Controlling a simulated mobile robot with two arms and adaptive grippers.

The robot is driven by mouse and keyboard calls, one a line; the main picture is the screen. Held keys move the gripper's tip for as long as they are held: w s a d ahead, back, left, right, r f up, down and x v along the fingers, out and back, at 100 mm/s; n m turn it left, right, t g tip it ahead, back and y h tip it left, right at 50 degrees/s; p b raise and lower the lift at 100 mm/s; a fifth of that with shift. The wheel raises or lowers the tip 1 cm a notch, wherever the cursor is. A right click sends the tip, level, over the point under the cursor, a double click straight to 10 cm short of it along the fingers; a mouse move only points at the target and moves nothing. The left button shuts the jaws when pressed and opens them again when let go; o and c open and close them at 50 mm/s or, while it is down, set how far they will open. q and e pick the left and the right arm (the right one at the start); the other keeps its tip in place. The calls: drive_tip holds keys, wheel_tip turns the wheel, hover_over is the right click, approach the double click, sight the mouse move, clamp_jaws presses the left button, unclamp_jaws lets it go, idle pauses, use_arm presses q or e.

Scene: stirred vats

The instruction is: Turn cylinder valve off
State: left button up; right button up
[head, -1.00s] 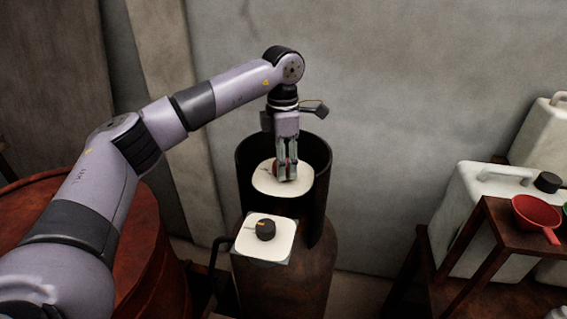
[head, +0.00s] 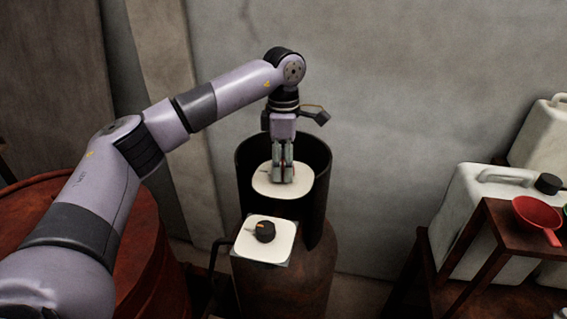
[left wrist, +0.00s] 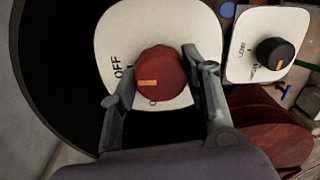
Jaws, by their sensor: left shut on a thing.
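The red cylinder valve knob (left wrist: 160,75) sits on a white rounded plate (left wrist: 195,25) inside a dark curved guard on the cylinder. In the left wrist view its orange mark faces the lower left. The word OFF is printed left of the knob; another label below it is mostly covered. My left gripper (head: 283,180) points down into the guard, its fingers on either side of the red knob and shut on it. In the head view the fingers nearly hide the knob, and the white plate (head: 262,179) shows around them. My right gripper is not in view.
A black knob (head: 265,231) on a second white plate (head: 246,247) stands in front of the guard (head: 318,185). A red drum (head: 135,270) is at the left. White jugs (head: 482,225) and a red scoop (head: 536,214) are at the right, and a wall is behind.

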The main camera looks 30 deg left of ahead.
sight(283, 163)
use_arm(q)
drive_tip(key=o, duration=1.2)
drive_tip(key=shift+c, duration=0.2)
wheel_tip(283, 163, up, 12)
drive_tip(key=shift+w, duration=0.2)
